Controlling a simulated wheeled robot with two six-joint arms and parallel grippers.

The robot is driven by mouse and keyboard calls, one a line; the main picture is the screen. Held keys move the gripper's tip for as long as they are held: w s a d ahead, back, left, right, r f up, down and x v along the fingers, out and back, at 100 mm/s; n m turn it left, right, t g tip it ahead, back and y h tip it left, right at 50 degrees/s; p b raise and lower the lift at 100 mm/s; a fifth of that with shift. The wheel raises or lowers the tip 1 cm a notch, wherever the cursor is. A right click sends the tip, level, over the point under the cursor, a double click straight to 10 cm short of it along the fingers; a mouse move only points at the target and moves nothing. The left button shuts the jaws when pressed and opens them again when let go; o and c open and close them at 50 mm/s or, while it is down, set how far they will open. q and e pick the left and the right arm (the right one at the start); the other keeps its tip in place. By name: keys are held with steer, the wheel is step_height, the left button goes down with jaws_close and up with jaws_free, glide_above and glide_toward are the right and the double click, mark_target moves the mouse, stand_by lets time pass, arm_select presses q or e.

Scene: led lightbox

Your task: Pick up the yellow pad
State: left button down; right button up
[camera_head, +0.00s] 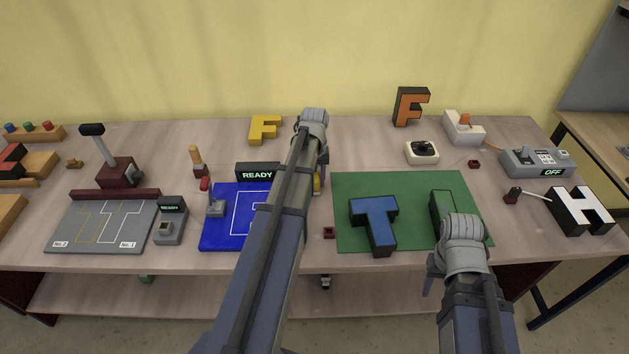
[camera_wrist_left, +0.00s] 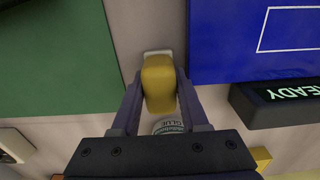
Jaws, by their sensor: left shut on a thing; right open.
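The yellow pad (camera_wrist_left: 158,78) is a rounded block seen in the left wrist view between the two fingers of my left gripper (camera_wrist_left: 160,95). The fingers are closed on its sides. A pale edge (camera_wrist_left: 156,53) shows at its far end; I cannot tell whether the pad touches the table. In the head view only a sliver of the pad (camera_head: 317,184) shows beside my left arm, between the blue board and the green mat. My right gripper (camera_head: 436,276) is open at the front edge of the green mat, mostly hidden by its wrist.
The blue board (camera_head: 222,232) and READY display (camera_head: 257,173) lie left of the pad; the green mat (camera_head: 350,190) with a blue T (camera_head: 374,222) lies right. A small dark red block (camera_head: 329,232) sits near the front.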

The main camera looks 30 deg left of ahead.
mark_target(315, 174)
arm_select(q)
step_height(315, 174, up, 10)
steer(key=p, duration=0.9)
steer(key=shift+p, duration=0.35)
